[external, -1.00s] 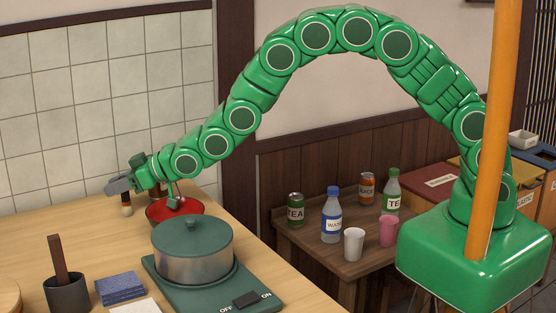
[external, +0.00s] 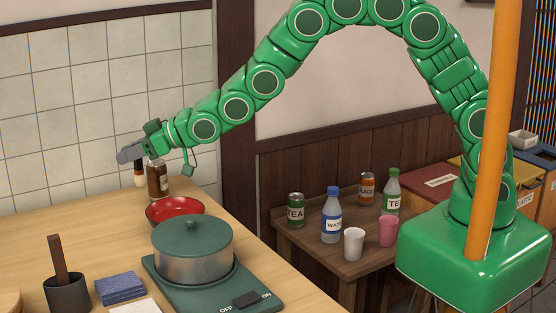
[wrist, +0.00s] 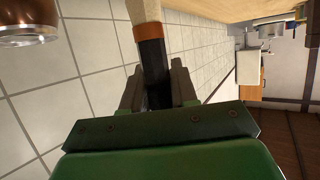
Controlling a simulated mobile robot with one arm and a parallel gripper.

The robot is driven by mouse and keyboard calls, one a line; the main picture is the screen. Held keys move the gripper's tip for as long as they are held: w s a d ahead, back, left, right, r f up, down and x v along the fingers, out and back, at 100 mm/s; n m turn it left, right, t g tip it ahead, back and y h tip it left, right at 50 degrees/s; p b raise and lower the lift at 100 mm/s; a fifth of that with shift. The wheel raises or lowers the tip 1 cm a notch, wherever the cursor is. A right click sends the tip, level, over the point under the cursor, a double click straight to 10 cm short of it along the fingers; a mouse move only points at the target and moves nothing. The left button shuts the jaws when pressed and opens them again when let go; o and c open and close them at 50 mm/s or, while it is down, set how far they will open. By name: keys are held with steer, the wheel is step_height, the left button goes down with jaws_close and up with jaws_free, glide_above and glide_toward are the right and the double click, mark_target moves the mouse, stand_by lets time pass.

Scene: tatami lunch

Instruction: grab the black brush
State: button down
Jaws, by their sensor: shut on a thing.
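The black brush (external: 138,171) hangs below my gripper (external: 130,153), at the back of the wooden counter near the tiled wall. It points down, with an orange band and a pale end at the bottom. In the wrist view the black handle (wrist: 153,65) is between the two fingers of my gripper (wrist: 158,90), which is shut on it. The pale end reaches the top edge of that view. The brush is held above the counter (external: 60,232). Its upper end is hidden by the gripper.
A brown jar (external: 157,180) stands close beside the brush and also shows in the wrist view (wrist: 32,20). A red bowl (external: 174,209) and a lidded pot (external: 192,262) on a green stove stand nearer. A dark cup (external: 67,292) and blue cloth (external: 120,287) lie front left.

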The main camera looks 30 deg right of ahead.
steer(key=v, duration=1)
steer(key=shift+s+r, duration=0.35)
steer(key=shift+r, duration=0.1)
